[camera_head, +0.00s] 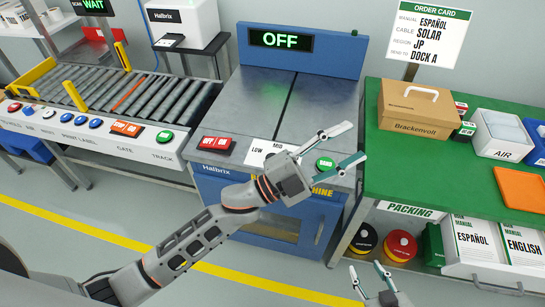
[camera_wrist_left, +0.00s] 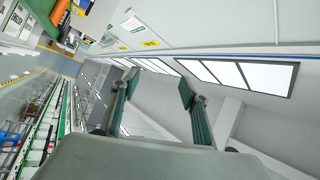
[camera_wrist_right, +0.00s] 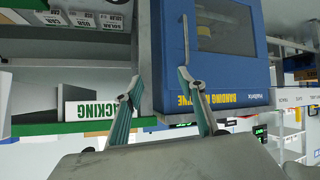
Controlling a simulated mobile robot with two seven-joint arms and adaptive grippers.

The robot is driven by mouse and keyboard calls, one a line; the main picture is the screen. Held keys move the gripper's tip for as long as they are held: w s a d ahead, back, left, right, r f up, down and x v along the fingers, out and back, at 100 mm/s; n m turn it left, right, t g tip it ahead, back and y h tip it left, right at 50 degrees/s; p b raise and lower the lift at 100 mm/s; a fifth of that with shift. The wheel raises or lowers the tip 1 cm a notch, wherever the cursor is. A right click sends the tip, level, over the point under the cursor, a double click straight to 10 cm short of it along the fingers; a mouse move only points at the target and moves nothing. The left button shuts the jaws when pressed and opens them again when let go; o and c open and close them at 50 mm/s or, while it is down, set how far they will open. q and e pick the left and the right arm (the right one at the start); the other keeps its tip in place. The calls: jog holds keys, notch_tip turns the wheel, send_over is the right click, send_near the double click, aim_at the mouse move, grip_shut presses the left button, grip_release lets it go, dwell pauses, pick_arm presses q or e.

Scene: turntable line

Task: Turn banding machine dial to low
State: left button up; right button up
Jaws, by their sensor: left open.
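The banding machine (camera_head: 235,95) is a blue cabinet with a grey metal top. Its display (camera_head: 280,40) reads OFF in green. On its front ledge a white dial plate (camera_head: 262,150) shows LOW and MID. The dial knob and the rest of the plate are hidden behind my left gripper (camera_head: 352,142). That gripper is open and empty, above the ledge and close to the green BAND button (camera_head: 326,163). My right gripper (camera_head: 367,268) is open and empty, low in front of the packing bench; the machine's front (camera_wrist_right: 228,75) shows in the right wrist view.
Red buttons (camera_head: 216,145) sit left of the dial plate. A roller conveyor (camera_head: 125,100) stands to the left. A green packing bench (camera_head: 425,155) with a cardboard box (camera_head: 415,110) stands to the right. An order card (camera_head: 432,30) hangs behind it. The floor in front is clear.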

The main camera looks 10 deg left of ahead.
pick_arm(q)
jog(key=s+d+r+m+g+h+b, duration=0.1)
jog(key=s+d+r+m+g+h, duration=0.1)
jog(key=s+d+m+g, duration=0.5)
jog(key=m+g+y+b, duration=0.4)
jog(key=m+y+b, duration=0.2)
jog(key=m+y, duration=1.25)
send_near(272, 154)
jog(key=d+n+y, duration=0.1)
jog(key=s+d+n+y, duration=0.1)
jog(key=d+n+y, duration=0.1)
jog(key=n, duration=0.1)
jog(key=shift+s+d+f, duration=0.1)
jog(key=shift+s+f, duration=0.1)
jog(key=shift+f, duration=0.35)
notch_tip(272, 154, down, 6)
jog(key=shift+f+b, duration=0.1)
jog(key=shift+b, duration=0.5)
jog(key=shift+f, duration=0.5)
pick_arm(e)
notch_tip(272, 154, down, 7)
jog(key=shift+s+d+f, duration=0.15)
jog(key=shift+d, duration=0.2)
